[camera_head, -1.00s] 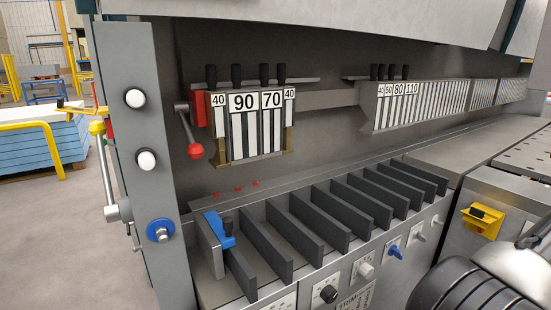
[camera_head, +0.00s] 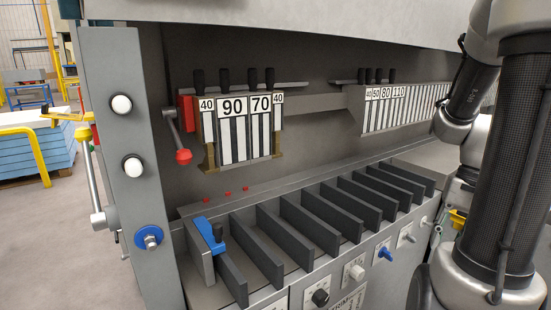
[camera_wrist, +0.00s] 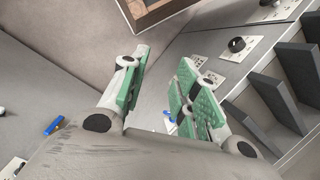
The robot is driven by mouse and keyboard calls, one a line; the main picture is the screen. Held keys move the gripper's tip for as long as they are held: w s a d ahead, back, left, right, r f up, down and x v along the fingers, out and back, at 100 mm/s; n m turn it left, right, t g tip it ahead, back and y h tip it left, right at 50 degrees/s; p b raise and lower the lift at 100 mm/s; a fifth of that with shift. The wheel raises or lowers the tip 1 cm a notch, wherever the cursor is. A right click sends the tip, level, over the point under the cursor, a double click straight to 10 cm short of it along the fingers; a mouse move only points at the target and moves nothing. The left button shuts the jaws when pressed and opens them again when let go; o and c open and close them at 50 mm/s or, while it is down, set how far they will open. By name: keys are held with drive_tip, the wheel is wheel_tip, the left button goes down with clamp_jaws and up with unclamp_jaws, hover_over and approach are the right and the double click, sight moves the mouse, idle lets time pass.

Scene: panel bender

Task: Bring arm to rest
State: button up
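My arm (camera_head: 508,165) stands folded along the right side of the head view, in front of the machine. My gripper (camera_wrist: 164,76) shows in the wrist view with its two green-padded fingers spread apart and nothing held between them. Its fingers are not clearly visible in the head view. The panel bender's front control panel (camera_wrist: 235,80), with several knobs, lies behind and beside the fingers in the wrist view.
The slotted rack with dark dividers (camera_head: 312,226) runs along the machine front. Numbered tools (camera_head: 233,128) hang above it beside a red-knobbed lever (camera_head: 183,156). A grey post with white buttons (camera_head: 122,160) stands at left. Open floor (camera_head: 65,235) lies left of it.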

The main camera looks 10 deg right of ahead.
drive_tip(key=a+r+n+t+h, duration=0.2)
drive_tip(key=a+r+n+t, duration=0.3)
drive_tip(key=a+r+n, duration=0.3)
drive_tip(key=a+r, duration=0.3)
drive_tip(key=r, duration=0.1)
drive_tip(key=shift+w+a+r+h, duration=0.2)
drive_tip(key=shift+w+a+h, duration=0.1)
drive_tip(key=shift+w+h, duration=0.1)
drive_tip(key=shift+o, duration=0.4)
drive_tip(key=shift+s+a, duration=0.1)
